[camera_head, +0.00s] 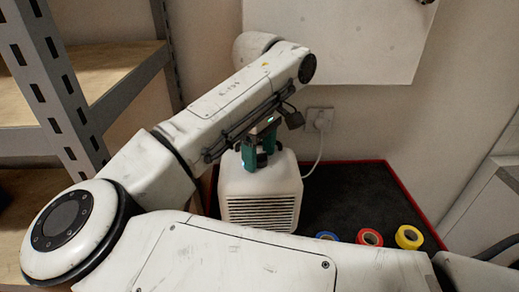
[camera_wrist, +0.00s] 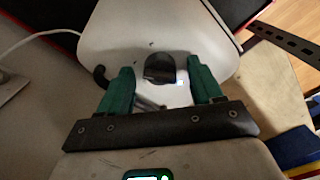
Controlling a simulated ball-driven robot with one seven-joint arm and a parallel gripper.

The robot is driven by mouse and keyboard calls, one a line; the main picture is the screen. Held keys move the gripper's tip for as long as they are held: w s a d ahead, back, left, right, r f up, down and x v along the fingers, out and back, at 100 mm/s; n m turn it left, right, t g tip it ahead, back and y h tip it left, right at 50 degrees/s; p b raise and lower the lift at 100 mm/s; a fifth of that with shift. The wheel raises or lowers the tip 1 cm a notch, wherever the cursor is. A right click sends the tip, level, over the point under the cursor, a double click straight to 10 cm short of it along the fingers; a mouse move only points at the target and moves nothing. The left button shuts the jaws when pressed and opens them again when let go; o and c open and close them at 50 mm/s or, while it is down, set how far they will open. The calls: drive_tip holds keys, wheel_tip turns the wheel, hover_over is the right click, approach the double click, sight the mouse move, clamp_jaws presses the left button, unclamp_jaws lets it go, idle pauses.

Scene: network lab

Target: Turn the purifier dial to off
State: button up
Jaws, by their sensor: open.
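The purifier (camera_head: 262,200) is a white box with a slatted front grille, standing on the dark bench top in the head view. Its pale top also shows in the wrist view (camera_wrist: 115,32). The dial (camera_wrist: 160,67) is a dark round knob on that top, seen in the wrist view; in the head view my gripper hides it. My gripper (camera_head: 259,160) points down over the purifier's top. Its teal fingers are apart, one on each side of the dial in the wrist view (camera_wrist: 162,76), with gaps showing beside it. I cannot tell the dial's setting.
Blue (camera_head: 327,236), red (camera_head: 369,238) and yellow (camera_head: 409,237) tape rolls lie right of the purifier on the red-edged black bench top (camera_head: 350,190). A white cord runs to a wall socket (camera_head: 319,120). A metal-framed shelf (camera_head: 110,75) stands at left.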

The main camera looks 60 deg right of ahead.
drive_tip(key=c, duration=1.1)
drive_tip(key=shift+o, duration=0.2)
